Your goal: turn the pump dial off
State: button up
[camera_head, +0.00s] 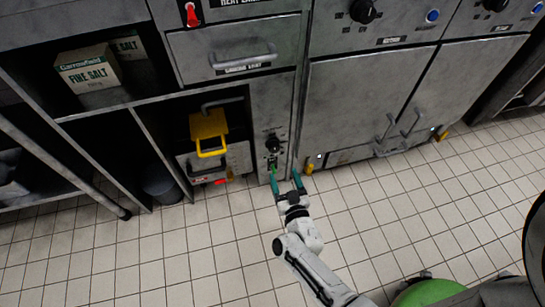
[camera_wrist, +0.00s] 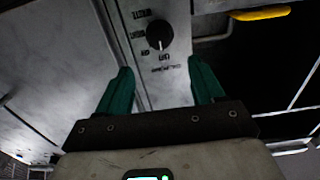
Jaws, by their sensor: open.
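The pump dial is a round black knob (camera_head: 273,144) on a narrow grey panel between the open shelf bay and the large cabinet doors. In the wrist view the dial (camera_wrist: 160,35) has a pale pointer mark and small lettering around it, which appears inverted. The pointer seems to aim towards the bottom of that picture, but its exact setting is hard to read. My gripper (camera_head: 285,175) is open, its teal fingers apart, just below the dial in the head view. In the wrist view my gripper (camera_wrist: 160,84) has nothing between its fingers, and the dial lies beyond the tips, apparently untouched.
A yellow-handled container (camera_head: 208,130) stands in the bay left of the panel. A drawer with a bar handle (camera_head: 243,60) is above it. Cabinet door handles (camera_head: 388,128) jut out at right. Other knobs (camera_head: 362,11) sit higher up. The tiled floor (camera_head: 130,255) in front is clear.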

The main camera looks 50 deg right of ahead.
aim_at(275, 149)
jog(key=b+x, duration=0.2)
jog(key=x, duration=0.8)
jog(key=shift+w+d+b, duration=0.25)
jog(key=shift+w+b, duration=0.05)
jog(key=shift+b, duration=0.05)
jog(key=c, duration=1)
